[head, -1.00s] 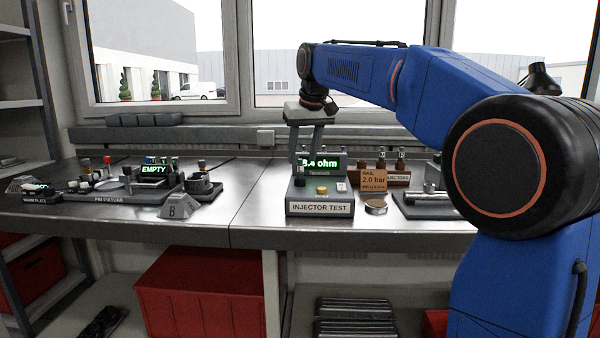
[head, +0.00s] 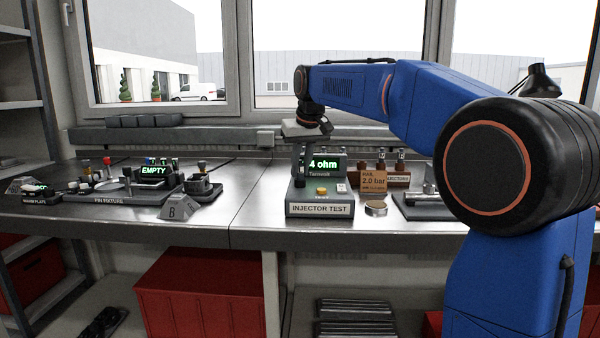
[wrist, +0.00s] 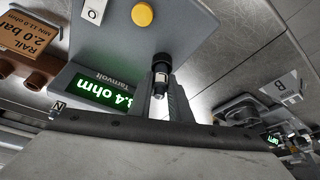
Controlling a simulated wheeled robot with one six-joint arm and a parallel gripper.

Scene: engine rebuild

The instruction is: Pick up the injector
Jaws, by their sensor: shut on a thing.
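My gripper (head: 300,168) points down over the left side of the grey injector test unit (head: 320,209). In the wrist view its fingers (wrist: 165,100) are shut on the injector (wrist: 160,78), a small cylinder with a black end and a metallic, pale-banded body. In the head view the injector is small and mostly hidden by the fingers. It is at the test unit beside the lit display (wrist: 103,91), which reads 3.4 ohm. I cannot tell whether it is still seated in the unit.
A brown injector rack (head: 397,179) and an orange rail card (head: 373,181) stand right of the unit. A round tin (head: 376,208) lies in front of them. The pin fixture (head: 110,197) and block B (head: 181,206) are at left. Bench between is bare.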

